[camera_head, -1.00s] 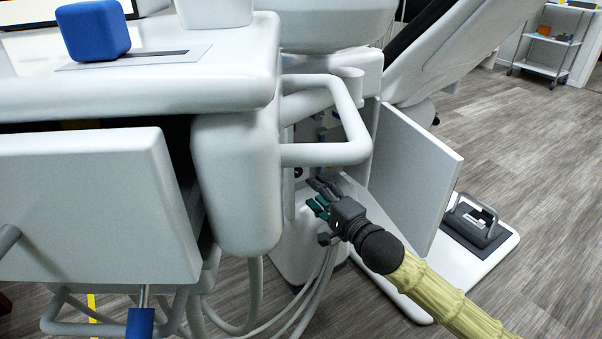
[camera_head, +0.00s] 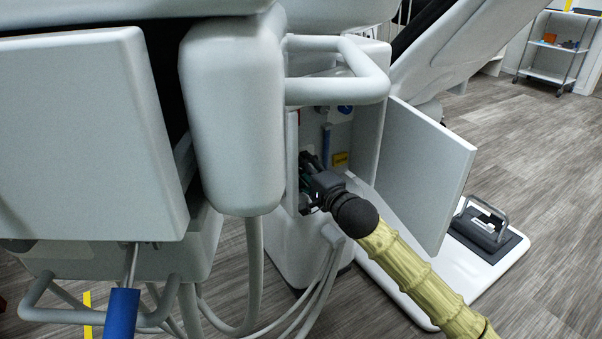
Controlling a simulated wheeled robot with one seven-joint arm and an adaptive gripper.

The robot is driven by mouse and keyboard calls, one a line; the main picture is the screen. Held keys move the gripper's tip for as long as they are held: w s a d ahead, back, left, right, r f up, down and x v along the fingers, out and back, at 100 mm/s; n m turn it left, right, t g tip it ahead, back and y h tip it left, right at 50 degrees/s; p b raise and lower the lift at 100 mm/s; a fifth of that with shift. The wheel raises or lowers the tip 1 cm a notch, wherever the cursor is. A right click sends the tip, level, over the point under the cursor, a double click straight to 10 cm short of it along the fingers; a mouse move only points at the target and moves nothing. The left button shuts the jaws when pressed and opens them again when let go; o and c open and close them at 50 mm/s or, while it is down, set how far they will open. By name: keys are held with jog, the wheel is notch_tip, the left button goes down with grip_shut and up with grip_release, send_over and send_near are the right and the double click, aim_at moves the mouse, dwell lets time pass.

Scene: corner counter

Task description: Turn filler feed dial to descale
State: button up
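My gripper (camera_head: 308,172) is at the opening of a white cabinet (camera_head: 368,140) under the dental unit, its fingers reaching inside. The cabinet door (camera_head: 425,175) stands open to the right. Inside, I see a blue upright part (camera_head: 327,140), a yellow label (camera_head: 340,159) and a blue round part (camera_head: 345,109) near the top. I cannot make out which part is the filler feed dial; it may be hidden behind my gripper or too small to tell. The fingers are dark, small and partly hidden, so their opening is unclear.
A white tubular handle (camera_head: 335,92) juts out above the opening. A white rounded housing (camera_head: 232,115) stands to its left. Hoses (camera_head: 318,300) hang below. A foot pedal (camera_head: 482,222) lies on the white base at right.

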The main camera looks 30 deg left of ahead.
jog(key=shift+w+a, duration=0.2)
jog(key=shift+a, duration=0.15)
jog(key=shift+c, duration=0.4)
jog(key=c, duration=1)
